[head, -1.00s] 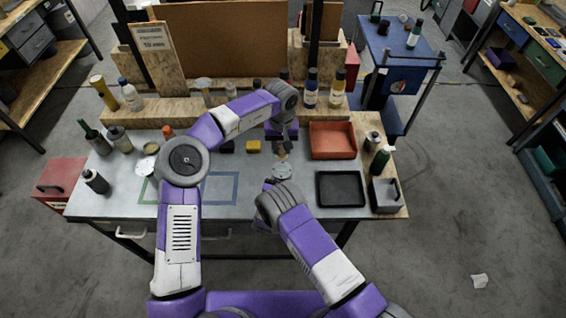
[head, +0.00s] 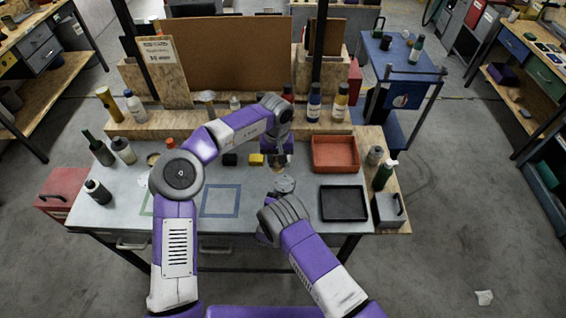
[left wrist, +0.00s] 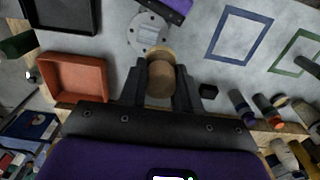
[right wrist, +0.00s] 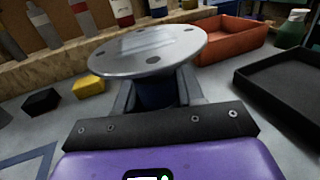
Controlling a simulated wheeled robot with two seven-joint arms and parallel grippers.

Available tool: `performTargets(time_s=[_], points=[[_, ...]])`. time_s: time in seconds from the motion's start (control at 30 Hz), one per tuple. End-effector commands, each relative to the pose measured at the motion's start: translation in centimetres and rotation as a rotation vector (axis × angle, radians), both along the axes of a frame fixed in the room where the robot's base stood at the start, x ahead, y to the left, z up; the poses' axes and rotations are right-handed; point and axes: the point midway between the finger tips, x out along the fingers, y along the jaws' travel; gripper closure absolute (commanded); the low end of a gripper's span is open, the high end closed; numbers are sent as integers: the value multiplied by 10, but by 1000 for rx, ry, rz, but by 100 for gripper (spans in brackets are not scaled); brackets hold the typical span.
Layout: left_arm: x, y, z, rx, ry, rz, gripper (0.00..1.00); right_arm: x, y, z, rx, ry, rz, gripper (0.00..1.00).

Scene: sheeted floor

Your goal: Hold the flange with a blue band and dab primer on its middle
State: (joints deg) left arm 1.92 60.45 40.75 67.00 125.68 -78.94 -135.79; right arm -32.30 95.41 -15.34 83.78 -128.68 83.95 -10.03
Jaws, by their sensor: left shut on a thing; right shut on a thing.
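The flange (right wrist: 150,45) is a grey metal disc with small holes near its rim. Below the disc, a dark blue neck (right wrist: 155,95) sits between the fingers of my right gripper (right wrist: 158,100), which is shut on it. The flange also shows in the head view (head: 285,185), held above the table. My left gripper (left wrist: 160,85) is shut on a brown, round-ended wooden handle (left wrist: 160,78). In the head view it points down just behind the flange. Whether the held tool touches the disc I cannot tell; its working end is hidden.
A red tray (head: 334,167) and a black tray (head: 343,218) lie to the right. A yellow block (head: 256,160) and a black block (head: 229,159) lie behind. A blue outlined square (head: 219,201) on the left is clear. Bottles line the back shelf and table sides.

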Motion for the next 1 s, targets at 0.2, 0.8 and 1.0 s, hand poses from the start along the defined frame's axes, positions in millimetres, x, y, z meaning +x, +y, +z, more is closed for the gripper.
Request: performTargets(time_s=[0.2, 0.8, 1.0], points=[[-1, -2, -12, 0, 2, -3, 92, 0, 0, 0, 0, 0, 0, 100], [-1, -2, -65, 0, 1, -2, 92, 0, 0, 0, 0, 0, 0, 100], [-1, -12, -81, -1, 0, -5, 97, 0, 0, 0, 0, 0, 1, 100]])
